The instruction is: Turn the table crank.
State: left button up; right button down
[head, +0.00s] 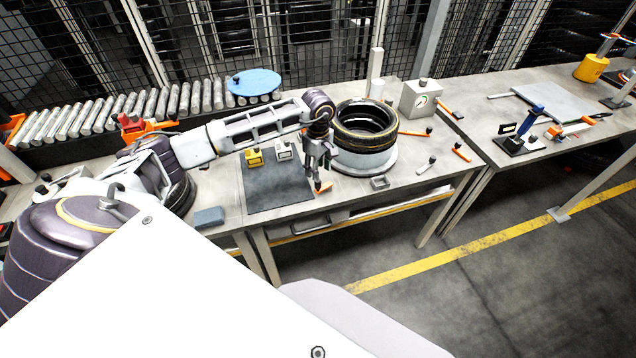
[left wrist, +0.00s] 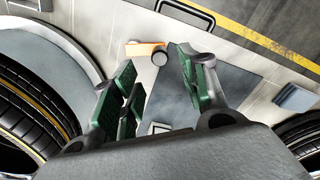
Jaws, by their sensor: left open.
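A small orange crank (head: 322,187) with a dark round knob is at the front of the table, by the right edge of the dark mat. In the left wrist view the orange crank (left wrist: 142,48) and its grey knob (left wrist: 160,57) lie just beyond the fingertips. My left gripper (head: 319,172) points down above the crank, and its fingers partly cover it. In the left wrist view my left gripper (left wrist: 160,75) is open, with green pads apart and nothing between them. I cannot tell whether a finger touches the knob. My right gripper is not in view.
A tyre (head: 366,122) on a round grey stand is close to the right of my left gripper. A yellow block (head: 254,157) and a grey block (head: 284,150) sit on the dark mat (head: 270,190). A gauge box (head: 421,99) stands behind right. A roller conveyor (head: 110,112) runs behind.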

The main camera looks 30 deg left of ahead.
aim_at(318, 184)
pick_arm(q)
jog(key=shift+f+p, duration=0.55)
jog(key=shift+f, duration=3.6)
grip_shut()
